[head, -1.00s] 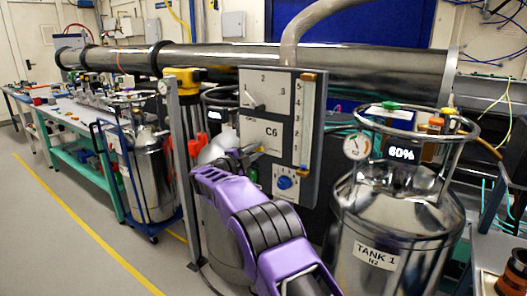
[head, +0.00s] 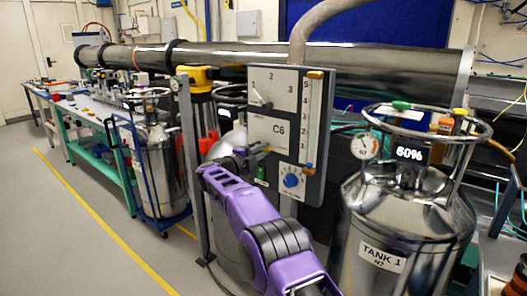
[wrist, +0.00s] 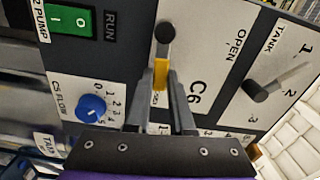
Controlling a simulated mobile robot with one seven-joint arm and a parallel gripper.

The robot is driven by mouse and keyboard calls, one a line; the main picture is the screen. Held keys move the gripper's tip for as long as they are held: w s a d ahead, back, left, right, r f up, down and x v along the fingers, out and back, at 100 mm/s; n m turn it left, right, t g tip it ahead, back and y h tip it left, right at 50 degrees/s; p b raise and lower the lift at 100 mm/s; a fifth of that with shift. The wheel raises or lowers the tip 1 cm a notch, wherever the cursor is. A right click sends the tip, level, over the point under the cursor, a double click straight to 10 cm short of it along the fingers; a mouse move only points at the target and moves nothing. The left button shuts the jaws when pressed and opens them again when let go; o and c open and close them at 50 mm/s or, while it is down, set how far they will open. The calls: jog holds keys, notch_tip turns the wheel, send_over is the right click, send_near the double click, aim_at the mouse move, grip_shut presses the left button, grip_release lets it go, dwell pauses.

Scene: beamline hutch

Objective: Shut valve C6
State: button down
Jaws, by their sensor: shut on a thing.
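Valve C6 on the grey control panel (head: 320,105) is a lever with a dark round pivot and a yellow tip (wrist: 160,70). In the wrist view my gripper (wrist: 161,82) is shut on the yellow tip, one finger on each side. The lever points from its pivot down the picture, towards a small label partly hidden between the fingers. The OPEN label (wrist: 235,46) lies off to the right, away from the lever. In the head view my gripper (head: 243,154) is at the panel's left edge, below left of the C6 label (head: 279,129), and covers most of the lever.
The tank selector lever (wrist: 272,84), blue flow knob (wrist: 92,108) and green pump switch (wrist: 70,20) sit close around the gripper. The steel vessel TANK 1 (head: 390,225) stands right of the panel. Open floor (head: 65,235) lies to the left.

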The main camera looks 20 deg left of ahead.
jog(key=c, duration=0.8)
grip_release()
jog(key=v, duration=1.7)
jog(key=shift+s+a, duration=0.1)
jog(key=shift+s, duration=0.15)
